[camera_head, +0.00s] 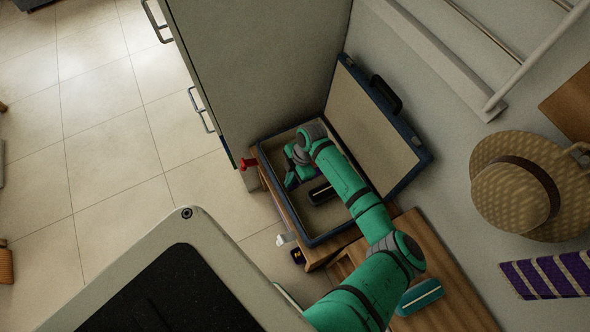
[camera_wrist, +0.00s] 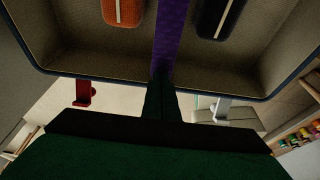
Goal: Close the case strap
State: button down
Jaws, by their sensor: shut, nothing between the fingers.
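An open blue-edged case (camera_head: 318,240) sits on a wooden stand, and its lid (camera_head: 365,125) leans back against the wall. A purple strap (camera_wrist: 172,35) runs along the middle of the case interior in the wrist view. My gripper (camera_head: 290,182) is over the left part of the case in the head view, with the arm crossing the case. In the wrist view my gripper's fingers (camera_wrist: 160,97) are shut and empty, at the case's near rim and in line with the strap's near end. Whether they touch the strap cannot be told. My arm hides part of the case.
Inside the case lie an orange-brown item (camera_wrist: 122,12) and a dark striped item (camera_wrist: 219,15). A red catch (camera_head: 247,163) and a pale piece (camera_head: 285,238) are at the case's front. A tall grey cabinet (camera_head: 255,60) stands close on the left. A teal case (camera_head: 420,296) lies on the wood.

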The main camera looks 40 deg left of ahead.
jog(key=shift+s+f, duration=0.1)
jog(key=shift+f, duration=0.35)
jog(key=shift+r, duration=0.15)
notch_tip(320, 180, up, 15)
jog(key=shift+w+d, duration=0.15)
jog(key=shift+w, duration=0.3)
dwell(0.5)
